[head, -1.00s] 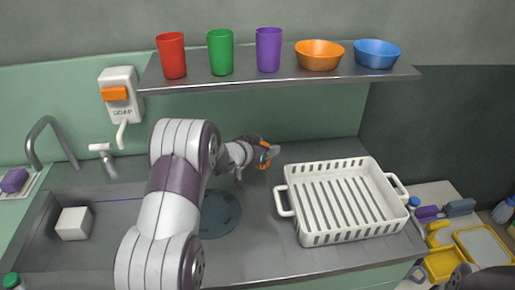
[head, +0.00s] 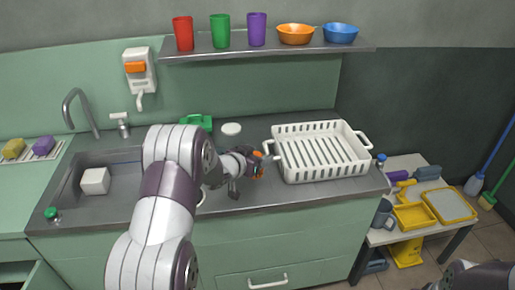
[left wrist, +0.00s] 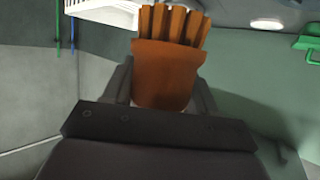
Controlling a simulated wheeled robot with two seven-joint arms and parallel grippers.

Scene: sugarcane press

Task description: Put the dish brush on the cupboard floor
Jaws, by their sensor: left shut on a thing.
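My left gripper (head: 257,166) is shut on an orange thing that looks like the dish brush (left wrist: 166,72). In the left wrist view it has a broad orange body with several stiff bristle-like prongs pointing away from the gripper. In the head view only small orange bits of it show between the fingers, over the front part of the counter, left of the white rack. The green cupboard front (head: 300,238) is below the counter; its floor is not visible.
A white dish rack (head: 318,152) stands on the counter (head: 290,196). A green thing (head: 197,121) and a white disc (head: 231,129) lie at the back. A sink (head: 125,172) with a white block is left. A side table with yellow trays (head: 448,205) stands right.

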